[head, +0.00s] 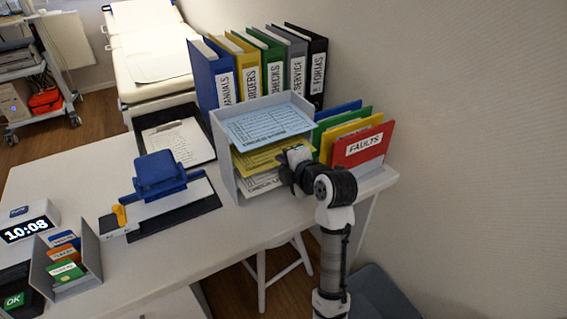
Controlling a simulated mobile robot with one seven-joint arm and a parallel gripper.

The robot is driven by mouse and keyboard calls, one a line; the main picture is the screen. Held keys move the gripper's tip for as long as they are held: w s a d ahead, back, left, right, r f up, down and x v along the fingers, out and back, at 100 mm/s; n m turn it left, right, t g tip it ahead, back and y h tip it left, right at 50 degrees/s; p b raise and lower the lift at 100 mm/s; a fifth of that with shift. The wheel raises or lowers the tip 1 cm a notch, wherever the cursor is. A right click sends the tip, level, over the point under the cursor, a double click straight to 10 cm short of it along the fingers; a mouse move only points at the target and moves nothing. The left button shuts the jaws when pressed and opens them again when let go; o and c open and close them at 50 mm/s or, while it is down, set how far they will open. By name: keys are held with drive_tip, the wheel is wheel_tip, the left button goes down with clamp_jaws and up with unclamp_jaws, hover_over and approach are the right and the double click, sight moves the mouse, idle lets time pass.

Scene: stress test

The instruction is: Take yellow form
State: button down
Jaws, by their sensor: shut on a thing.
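A grey paper tray rack (224,160) stands on the white desk with its open side facing the front right. The yellow form (262,160) lies on its middle shelf, between a light blue form (268,122) above and a white checklist form (262,184) below. My gripper (290,163) is at the right front edge of the yellow form and is shut on it. The fingertips are small and partly hidden by my wrist, so the exact grip line is hard to see. The yellow form still lies within the rack.
Coloured folders, the front one a red FAULTS folder (362,147), stand close right of my gripper. Several binders (247,75) stand behind the rack. A blue hole punch (160,175), a clipboard (174,140), a card holder (68,272) and a clock (27,225) are to the left.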

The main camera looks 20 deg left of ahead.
drive_tip(key=s+d+r+b, duration=0.1)
drive_tip(key=s+d+r, duration=0.1)
drive_tip(key=s+d, duration=0.7)
drive_tip(key=d, duration=0.3)
drive_tip(key=shift+s+d+b, duration=0.3)
drive_tip(key=shift+s+b, duration=0.1)
idle(0.6)
